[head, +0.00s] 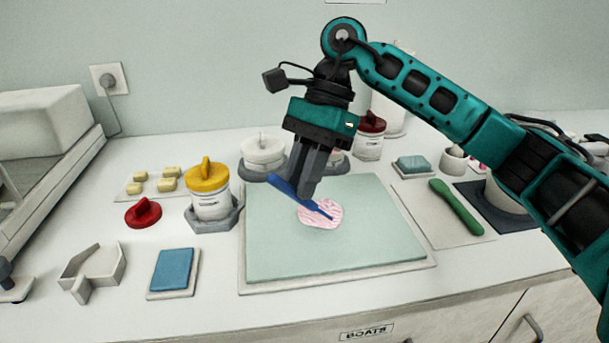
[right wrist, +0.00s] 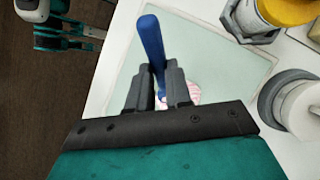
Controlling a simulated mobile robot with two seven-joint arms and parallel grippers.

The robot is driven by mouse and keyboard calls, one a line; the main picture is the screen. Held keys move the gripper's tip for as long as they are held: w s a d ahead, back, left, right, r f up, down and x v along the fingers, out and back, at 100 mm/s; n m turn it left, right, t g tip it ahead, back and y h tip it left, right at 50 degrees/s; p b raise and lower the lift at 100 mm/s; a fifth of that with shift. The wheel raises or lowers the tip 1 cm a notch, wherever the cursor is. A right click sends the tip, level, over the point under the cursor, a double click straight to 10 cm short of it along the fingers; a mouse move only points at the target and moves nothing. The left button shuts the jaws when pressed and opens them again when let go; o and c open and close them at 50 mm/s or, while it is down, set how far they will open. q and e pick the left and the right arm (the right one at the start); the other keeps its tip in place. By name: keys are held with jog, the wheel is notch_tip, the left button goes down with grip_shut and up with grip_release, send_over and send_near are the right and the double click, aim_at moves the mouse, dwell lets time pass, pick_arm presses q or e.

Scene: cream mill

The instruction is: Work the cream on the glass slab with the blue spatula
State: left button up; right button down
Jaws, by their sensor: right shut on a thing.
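The pale green glass slab (head: 290,250) lies in the middle of the counter on a white base. A round patch of pink streaked cream (head: 325,217) sits near its centre; part of it shows behind the fingers in the right wrist view (right wrist: 193,92). My right gripper (head: 305,190) is shut on the blue spatula (head: 285,188), holding it tilted above the slab. The spatula's lower end overlaps the cream; whether it presses on the slab I cannot tell. Its handle shows in the right wrist view (right wrist: 151,42). My left gripper is not in the head view.
A jar with a yellow lid (head: 208,190) stands in a grey holder left of the slab, near a red lid (head: 143,213). A blue pad (head: 172,270) lies front left. A green spatula (head: 455,207) lies on a white mat at right. White jars stand behind the slab.

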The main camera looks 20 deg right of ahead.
jog(key=shift+s+d+f+b, duration=0.1)
jog(key=shift+s+b, duration=0.35)
jog(key=shift+s, duration=0.05)
jog(key=shift+w, duration=0.2)
jog(key=shift+s, duration=0.2)
jog(key=shift+w, duration=0.5)
jog(key=shift+w+a, duration=0.25)
jog(key=shift+w, duration=0.3)
dwell(1.8)
jog(key=shift+r, duration=0.2)
